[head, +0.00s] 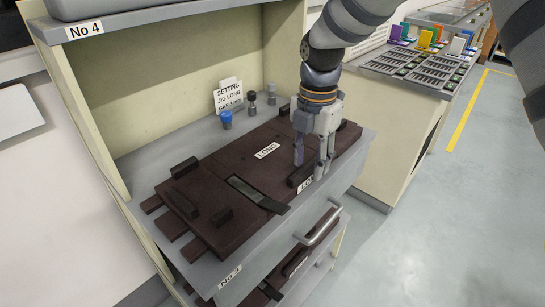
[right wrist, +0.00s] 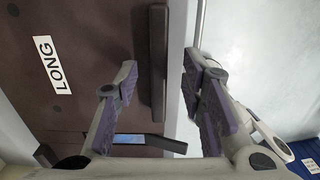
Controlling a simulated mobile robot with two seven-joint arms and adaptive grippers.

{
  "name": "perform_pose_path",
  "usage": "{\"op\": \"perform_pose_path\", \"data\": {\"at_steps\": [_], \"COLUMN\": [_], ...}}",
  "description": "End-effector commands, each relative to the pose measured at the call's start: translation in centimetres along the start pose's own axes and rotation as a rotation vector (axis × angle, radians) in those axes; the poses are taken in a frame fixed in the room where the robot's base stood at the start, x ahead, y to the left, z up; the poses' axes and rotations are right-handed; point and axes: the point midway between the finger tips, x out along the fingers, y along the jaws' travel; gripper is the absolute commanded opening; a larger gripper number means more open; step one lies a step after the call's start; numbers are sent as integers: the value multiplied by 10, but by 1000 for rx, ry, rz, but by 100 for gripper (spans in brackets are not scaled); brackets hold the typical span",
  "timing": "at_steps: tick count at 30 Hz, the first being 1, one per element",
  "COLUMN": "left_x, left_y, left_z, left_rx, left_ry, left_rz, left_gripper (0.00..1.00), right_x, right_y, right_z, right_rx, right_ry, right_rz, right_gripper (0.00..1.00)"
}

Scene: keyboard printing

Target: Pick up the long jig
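My right gripper (head: 310,171) points down at the jig's front right edge and is open. In the right wrist view, a long dark block (right wrist: 158,65) on the jig lies between the open fingers (right wrist: 158,90), with gaps on both sides. The "LONG" label shows at the left there. In the head view the gripper partly hides this block. My left gripper is not in view.
Behind the jig stand a blue-topped knob (head: 226,119), other small posts and a sign card (head: 228,97). A dark flat strip (head: 257,195) lies across the jig. An open drawer (head: 318,228) with a handle sits below. A bench with coloured cards (head: 425,65) stands at the right.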

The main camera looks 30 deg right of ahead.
Motion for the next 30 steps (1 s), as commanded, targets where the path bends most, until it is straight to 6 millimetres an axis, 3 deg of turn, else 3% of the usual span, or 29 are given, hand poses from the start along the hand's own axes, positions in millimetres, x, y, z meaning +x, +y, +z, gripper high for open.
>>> {"op": "perform_pose_path", "data": {"at_steps": [7,12,25,30], "left_x": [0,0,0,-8], "left_y": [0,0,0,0], "left_z": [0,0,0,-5], "left_rx": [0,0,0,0], "left_ry": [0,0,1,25], "left_rz": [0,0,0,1], "left_gripper": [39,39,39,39], "right_x": [4,4,2,-9], "right_y": [0,0,1,-2], "right_z": [0,0,0,-4], "right_rx": [0,0,1,1], "right_ry": [-1,-1,-2,-3], "right_rz": [2,2,6,10], "right_gripper": [37,0,0,0]}}
